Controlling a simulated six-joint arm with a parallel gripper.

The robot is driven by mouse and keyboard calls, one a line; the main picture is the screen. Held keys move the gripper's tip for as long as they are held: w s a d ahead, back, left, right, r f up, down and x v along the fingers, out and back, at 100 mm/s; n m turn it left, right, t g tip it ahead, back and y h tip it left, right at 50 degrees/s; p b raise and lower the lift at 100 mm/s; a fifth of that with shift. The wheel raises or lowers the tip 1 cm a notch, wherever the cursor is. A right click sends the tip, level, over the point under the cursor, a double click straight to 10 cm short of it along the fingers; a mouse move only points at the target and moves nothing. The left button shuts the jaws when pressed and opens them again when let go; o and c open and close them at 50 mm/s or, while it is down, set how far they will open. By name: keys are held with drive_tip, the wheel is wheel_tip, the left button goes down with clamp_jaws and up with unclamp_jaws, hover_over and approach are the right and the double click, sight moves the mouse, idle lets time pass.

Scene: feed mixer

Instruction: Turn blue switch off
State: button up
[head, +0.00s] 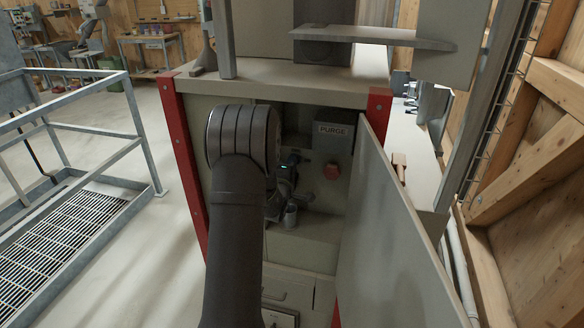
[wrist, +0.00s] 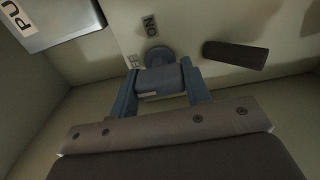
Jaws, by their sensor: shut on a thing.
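The blue switch (wrist: 160,78) is at the middle of the wrist view, on the pale panel inside the cabinet. Its round base (wrist: 158,56) shows just beyond the fingertips. An "ON" label is above it, and a partly hidden label, seemingly "OFF", is to its left. My gripper (wrist: 162,84) is shut on the switch, one finger on each side. In the head view my gripper (head: 287,180) is inside the open cabinet, partly behind my arm. Only a small bluish patch shows there, so the switch's position cannot be read from that view.
A grey box marked "PURGE" (head: 333,129) is at the upper right of the cabinet, with a red knob (head: 332,171) below it. A dark bar (wrist: 235,54) juts out right of the switch. The open cabinet door (head: 385,230) stands close on the right.

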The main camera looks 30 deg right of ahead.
idle(0.3)
drive_tip(key=o, duration=1)
drive_tip(key=v, duration=1.7)
drive_tip(key=shift+s+a+r, duration=0.1)
drive_tip(key=shift+s+a, duration=0.05)
drive_tip(key=shift+a, duration=0.05)
drive_tip(key=shift+d, duration=0.1)
drive_tip(key=x, duration=1.7)
drive_tip(key=shift+d, duration=0.1)
